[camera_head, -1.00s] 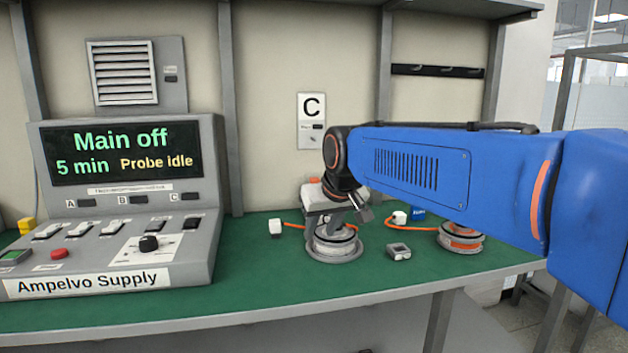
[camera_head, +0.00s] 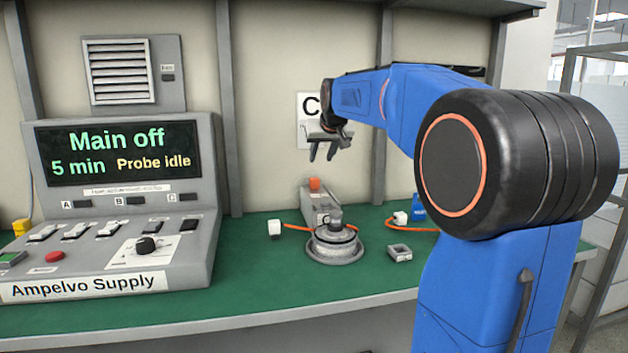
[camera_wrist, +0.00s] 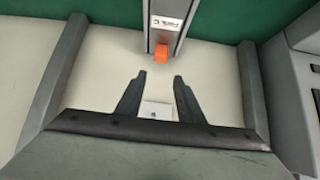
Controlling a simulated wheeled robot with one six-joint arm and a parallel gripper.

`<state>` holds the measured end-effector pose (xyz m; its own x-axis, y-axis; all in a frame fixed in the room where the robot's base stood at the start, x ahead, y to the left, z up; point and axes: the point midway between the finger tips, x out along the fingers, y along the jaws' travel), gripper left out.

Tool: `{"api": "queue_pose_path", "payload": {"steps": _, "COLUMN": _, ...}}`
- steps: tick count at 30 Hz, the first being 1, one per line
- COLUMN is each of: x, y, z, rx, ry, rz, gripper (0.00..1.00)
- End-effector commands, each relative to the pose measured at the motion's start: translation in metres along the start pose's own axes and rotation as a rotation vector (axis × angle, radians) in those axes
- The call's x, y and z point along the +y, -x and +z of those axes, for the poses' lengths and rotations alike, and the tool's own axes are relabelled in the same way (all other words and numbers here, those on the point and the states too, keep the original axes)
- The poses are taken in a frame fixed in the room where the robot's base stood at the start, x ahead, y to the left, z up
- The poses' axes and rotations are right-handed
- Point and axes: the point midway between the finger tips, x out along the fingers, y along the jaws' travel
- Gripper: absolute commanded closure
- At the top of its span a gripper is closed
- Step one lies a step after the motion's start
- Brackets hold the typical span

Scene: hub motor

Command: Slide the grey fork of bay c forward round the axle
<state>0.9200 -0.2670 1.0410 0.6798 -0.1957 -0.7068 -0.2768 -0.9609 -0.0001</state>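The hub motor of bay c (camera_head: 335,246) sits on its round grey base on the green bench. Right behind it stands a grey slide unit (camera_head: 318,207) with an orange block (camera_head: 315,184) on top; its front end reaches the motor's top. I cannot make out the fork's prongs or whether they are round the axle. My gripper (camera_head: 323,156) is raised well above the unit, in front of the C sign, open and empty. In the wrist view the open fingers (camera_wrist: 160,77) point toward the orange block (camera_wrist: 161,53) on the grey unit (camera_wrist: 168,25), apart from it.
The Ampelvo Supply console (camera_head: 115,230) stands on the left; its screen reads "Main off", "5 min", "Probe idle". A white plug (camera_head: 274,229) on an orange cable and a small grey box (camera_head: 399,253) flank the motor. The C sign (camera_head: 307,130) hangs on the wall behind.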

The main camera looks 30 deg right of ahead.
Motion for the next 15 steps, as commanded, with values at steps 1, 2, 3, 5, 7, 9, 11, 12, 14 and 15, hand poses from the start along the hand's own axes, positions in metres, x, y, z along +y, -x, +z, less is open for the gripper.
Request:
{"api": "queue_pose_path", "payload": {"steps": 1, "x": 0.000, "y": -0.009, "z": 0.001, "rx": -0.002, "ry": 0.000, "rz": 0.000, "gripper": 0.66}}
{"api": "queue_pose_path", "payload": {"steps": 2, "x": 0.000, "y": -0.014, "z": 0.001, "rx": -0.003, "ry": 0.000, "rz": 0.000, "gripper": 0.66}}
{"api": "queue_pose_path", "payload": {"steps": 3, "x": 0.000, "y": -0.021, "z": 0.001, "rx": -0.004, "ry": 0.000, "rz": 0.000, "gripper": 0.66}}
{"api": "queue_pose_path", "payload": {"steps": 5, "x": 0.000, "y": -0.032, "z": 0.001, "rx": -0.002, "ry": 0.000, "rz": 0.000, "gripper": 0.66}}
{"api": "queue_pose_path", "payload": {"steps": 7, "x": 0.000, "y": -0.044, "z": 0.001, "rx": -0.003, "ry": 0.000, "rz": 0.000, "gripper": 0.66}}
{"api": "queue_pose_path", "payload": {"steps": 9, "x": 0.000, "y": -0.057, "z": 0.001, "rx": -0.003, "ry": 0.000, "rz": 0.000, "gripper": 0.66}}
{"api": "queue_pose_path", "payload": {"steps": 11, "x": 0.000, "y": -0.067, "z": 0.001, "rx": -0.003, "ry": 0.000, "rz": 0.000, "gripper": 0.66}}
{"api": "queue_pose_path", "payload": {"steps": 12, "x": 0.000, "y": -0.074, "z": 0.001, "rx": -0.003, "ry": 0.000, "rz": 0.000, "gripper": 0.66}}
{"api": "queue_pose_path", "payload": {"steps": 14, "x": 0.000, "y": -0.085, "z": 0.001, "rx": -0.003, "ry": 0.000, "rz": 0.000, "gripper": 0.66}}
{"api": "queue_pose_path", "payload": {"steps": 15, "x": 0.000, "y": -0.092, "z": 0.001, "rx": -0.003, "ry": 0.000, "rz": 0.000, "gripper": 0.66}}
